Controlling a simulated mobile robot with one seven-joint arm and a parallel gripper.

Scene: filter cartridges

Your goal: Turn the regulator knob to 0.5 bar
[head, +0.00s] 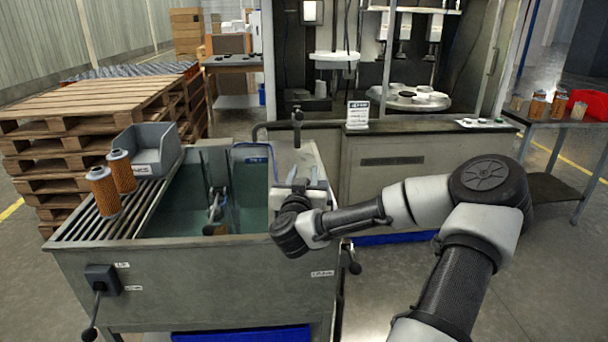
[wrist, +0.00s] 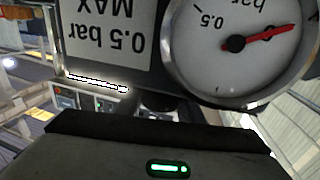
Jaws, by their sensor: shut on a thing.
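My gripper (head: 297,174) is at the right end of the wash tank in the head view. It is shut on the regulator knob, which is mostly hidden by the gripper. In the wrist view, the dark gripper body with a green light fills the bottom, and its fingertips do not show. A round pressure gauge (wrist: 215,75) appears upside down at the upper right. Its red needle (wrist: 268,34) points right and slightly up, well away from the 0.5 mark at the dial's upper left. An upside-down label (wrist: 105,40) beside it reads "0.5 bar MAX".
The grey tank (head: 190,270) has two orange filter cartridges (head: 121,170) and a grey bin (head: 152,160) on its left rack. A black-topped post (head: 298,130) stands just behind my gripper. A machine cabinet (head: 400,175) is behind, and a side table (head: 560,124) is at right.

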